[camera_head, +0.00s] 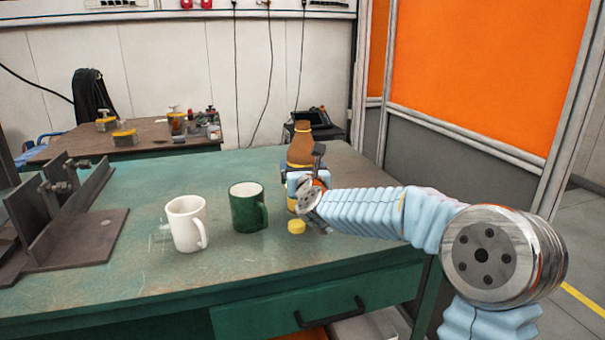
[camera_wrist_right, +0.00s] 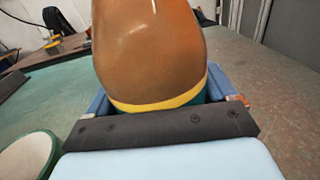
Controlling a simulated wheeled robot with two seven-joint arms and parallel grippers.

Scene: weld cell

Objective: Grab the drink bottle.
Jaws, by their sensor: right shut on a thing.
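The drink bottle (camera_head: 301,148) is brown with a yellow band and stands upright on the green table, right of the green mug. In the right wrist view the bottle (camera_wrist_right: 150,55) fills the upper middle, with its yellow band low between the fingers. My right gripper (camera_head: 304,177) reaches it from the front right and is shut on the bottle. In the wrist view the gripper's fingers (camera_wrist_right: 160,105) lie on both sides of the bottle. The bottle's lower part is mostly hidden by the gripper. My left gripper is not in view.
A green mug (camera_head: 247,207) and a white mug (camera_head: 187,223) stand left of the bottle. A small yellow object (camera_head: 296,226) lies in front of the gripper. Metal brackets (camera_head: 70,215) occupy the left of the green table (camera_head: 150,183). An orange partition (camera_head: 490,70) stands at right.

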